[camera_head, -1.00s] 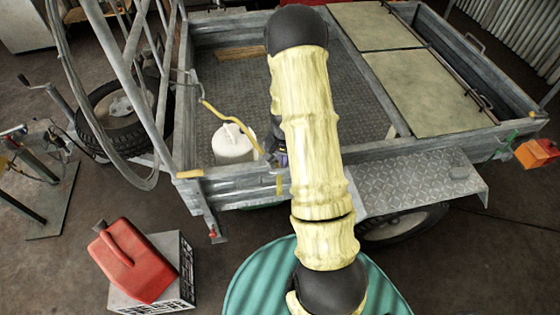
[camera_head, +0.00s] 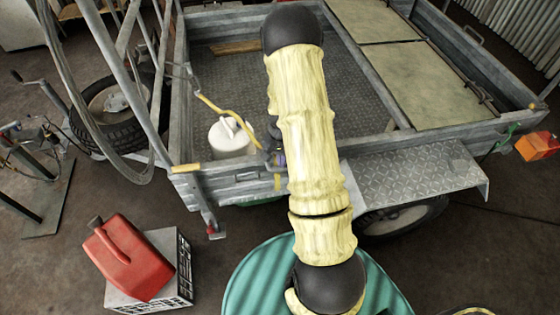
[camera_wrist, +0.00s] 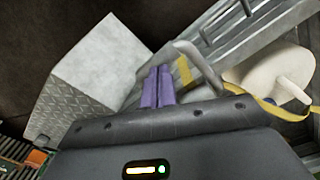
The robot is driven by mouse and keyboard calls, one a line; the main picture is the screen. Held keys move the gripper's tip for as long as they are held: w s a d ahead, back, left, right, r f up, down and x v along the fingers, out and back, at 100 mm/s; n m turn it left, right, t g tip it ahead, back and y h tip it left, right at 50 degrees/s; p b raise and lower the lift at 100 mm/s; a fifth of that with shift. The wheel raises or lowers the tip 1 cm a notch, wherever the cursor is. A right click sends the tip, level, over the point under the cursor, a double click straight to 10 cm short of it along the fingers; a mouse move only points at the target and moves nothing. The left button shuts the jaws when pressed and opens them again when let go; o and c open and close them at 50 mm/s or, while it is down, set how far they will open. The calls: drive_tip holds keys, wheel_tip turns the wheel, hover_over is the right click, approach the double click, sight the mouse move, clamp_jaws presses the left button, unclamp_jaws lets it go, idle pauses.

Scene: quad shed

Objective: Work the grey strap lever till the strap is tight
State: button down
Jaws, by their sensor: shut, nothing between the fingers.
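A grey lever (camera_wrist: 203,68) stands up beside the trailer's side rail in the wrist view, close to the right of my fingers. I see no contact between them. The yellow strap (camera_head: 226,108) slants across the trailer bed over a white tub (camera_head: 230,140) towards the near side rail. In the wrist view the strap (camera_wrist: 262,100) runs from near the lever's foot past the tub (camera_wrist: 265,70). My gripper (camera_wrist: 158,72) has purple fingers, pressed together and empty. In the head view my arm hides most of the gripper, and I cannot make out the lever there.
The trailer's side rail (camera_head: 235,187) and tread-plate mudguard (camera_head: 415,180) lie close to my arm. A teal ribbed drum top (camera_head: 250,280) is below. A red fuel can (camera_head: 128,258) on a crate stands at left. The floor between can and drum is clear.

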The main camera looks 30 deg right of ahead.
drive_tip(key=shift+f+b, duration=1.55)
drive_tip(key=shift+f, duration=0.95)
drive_tip(key=shift+r+p, duration=3.3)
drive_tip(key=shift+r, duration=1.05)
drive_tip(key=shift+f, duration=0.1)
drive_tip(key=shift+f+b, duration=2.9)
drive_tip(key=shift+f, duration=1.25)
drive_tip(key=shift+r, duration=0.15)
drive_tip(key=shift+r+p, duration=3.2)
drive_tip(key=shift+r, duration=0.9)
drive_tip(key=shift+f, duration=0.2)
